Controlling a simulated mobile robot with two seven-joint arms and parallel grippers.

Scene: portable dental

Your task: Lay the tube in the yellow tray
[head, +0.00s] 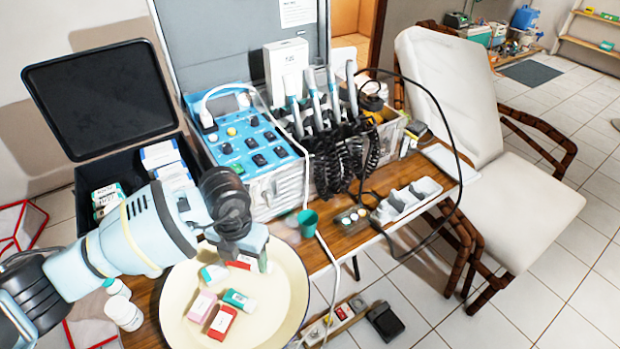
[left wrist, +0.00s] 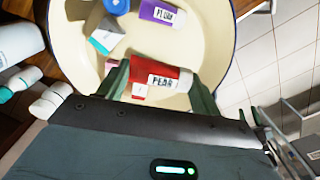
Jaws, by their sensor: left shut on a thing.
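A round pale yellow tray (head: 285,318) stands at the front of the wooden table. It also fills much of the left wrist view (left wrist: 222,30). My left gripper (head: 250,262) is over the tray's far part, pointing down. In the left wrist view the gripper (left wrist: 162,88) is shut on a red and white tube (left wrist: 183,81) marked PEAR, one finger at each side. In the head view the gripper partly hides this red tube (head: 240,263). I cannot tell whether it touches the tray floor. My right gripper is in neither view.
The tray also holds a red box (head: 222,322), a green one (head: 239,300), a pink one (head: 202,305) and a teal-white one (head: 213,274). White bottles (head: 123,312) stand left of it. A green cup (head: 307,222) and the blue dental unit (head: 240,140) stand behind.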

